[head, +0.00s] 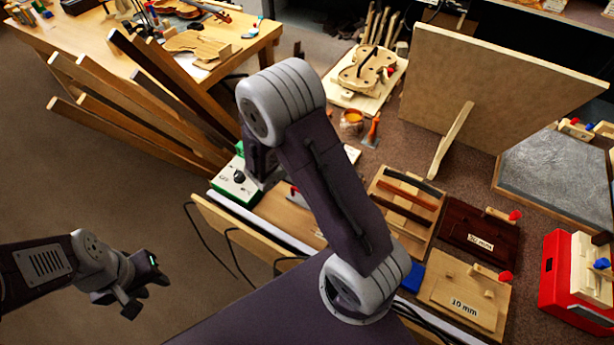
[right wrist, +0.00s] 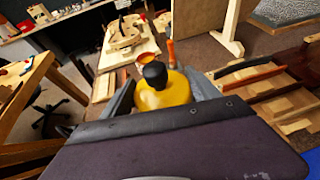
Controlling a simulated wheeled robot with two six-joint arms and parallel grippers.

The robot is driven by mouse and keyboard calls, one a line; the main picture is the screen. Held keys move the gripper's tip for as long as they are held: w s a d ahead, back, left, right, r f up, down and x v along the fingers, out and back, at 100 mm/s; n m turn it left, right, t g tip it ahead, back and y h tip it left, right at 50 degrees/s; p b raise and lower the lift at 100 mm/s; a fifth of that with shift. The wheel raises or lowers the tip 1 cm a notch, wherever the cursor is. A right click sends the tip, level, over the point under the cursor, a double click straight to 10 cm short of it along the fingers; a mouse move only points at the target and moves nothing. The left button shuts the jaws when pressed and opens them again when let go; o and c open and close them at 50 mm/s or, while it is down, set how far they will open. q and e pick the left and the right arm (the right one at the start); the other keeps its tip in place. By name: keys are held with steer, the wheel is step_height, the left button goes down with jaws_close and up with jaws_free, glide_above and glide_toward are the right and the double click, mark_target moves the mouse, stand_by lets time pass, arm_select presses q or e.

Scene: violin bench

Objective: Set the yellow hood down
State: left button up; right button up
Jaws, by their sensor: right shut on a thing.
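The yellow hood (right wrist: 172,93) has a black knob (right wrist: 155,74) on top and shows in the right wrist view. My right gripper (right wrist: 163,88) is shut on it, with a grey finger on each side. In the head view my right arm hides the hood and the fingers. There the right wrist is beside a white box with a dark dial (head: 237,179) at the bench's left end. What lies directly under the hood is hidden. My left gripper (head: 150,292) is over the floor at lower left, with its fingers apart and nothing between them.
A violin body on a board (head: 364,72), an amber jar (head: 351,122) and an orange-handled tool (head: 372,132) stand further back. A wooden tray (head: 398,214) and a dark block (head: 478,231) are to the right. Leaning planks (head: 135,112) stand at left.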

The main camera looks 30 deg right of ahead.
steer(key=shift+s+f, duration=0.1)
steer(key=shift+f, duration=0.3)
step_height(320, 180, down, 5)
steer(key=shift+f+b, duration=0.1)
steer(key=shift+b, duration=0.4)
step_height(320, 180, down, 3)
steer(key=shift+f+b, duration=0.15)
steer(key=shift+b, duration=0.15)
steer(key=shift+f, duration=0.4)
steer(key=shift+f, duration=0.15)
steer(key=o, duration=1.5)
